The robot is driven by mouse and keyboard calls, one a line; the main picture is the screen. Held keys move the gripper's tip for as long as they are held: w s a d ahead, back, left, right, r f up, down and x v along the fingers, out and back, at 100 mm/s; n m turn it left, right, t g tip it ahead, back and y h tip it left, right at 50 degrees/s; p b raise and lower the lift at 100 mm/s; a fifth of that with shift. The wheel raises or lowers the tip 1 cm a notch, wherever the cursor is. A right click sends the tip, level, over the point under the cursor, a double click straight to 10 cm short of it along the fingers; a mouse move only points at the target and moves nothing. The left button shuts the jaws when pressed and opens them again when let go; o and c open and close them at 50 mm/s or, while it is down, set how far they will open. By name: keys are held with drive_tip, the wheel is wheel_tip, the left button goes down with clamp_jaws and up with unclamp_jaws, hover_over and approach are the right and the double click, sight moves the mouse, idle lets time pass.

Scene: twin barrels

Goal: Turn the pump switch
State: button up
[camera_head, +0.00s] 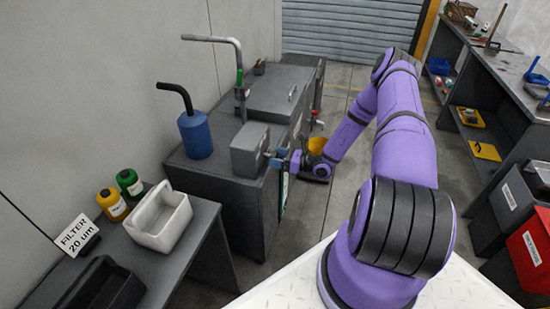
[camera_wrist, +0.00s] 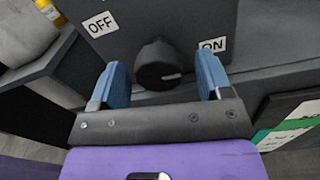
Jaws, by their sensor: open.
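The pump switch is a dark round knob (camera_wrist: 158,66) on the grey face of the pump box (camera_head: 249,150). In the wrist view an OFF label (camera_wrist: 100,24) is to its upper left and an ON label (camera_wrist: 213,45) to its right. A light mark on the knob points right, toward the ON side. My gripper (camera_wrist: 160,82) is open, with one blue finger on each side of the knob. I cannot tell whether the fingers touch it. In the head view my gripper (camera_head: 277,158) is at the box's right side, and the knob is hidden.
The box sits on a dark grey cabinet (camera_head: 222,190) with a blue can (camera_head: 195,135) and a bent pipe (camera_head: 240,75). A white bin (camera_head: 160,218) and yellow and green bottles stand on the left table. A yellow bucket (camera_head: 318,146) is behind my arm. Floor is open between the benches.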

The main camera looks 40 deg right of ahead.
drive_tip(key=shift+w+a, duration=0.35)
drive_tip(key=shift+w, duration=0.05)
drive_tip(key=c, duration=0.9)
drive_tip(key=shift+c, duration=0.2)
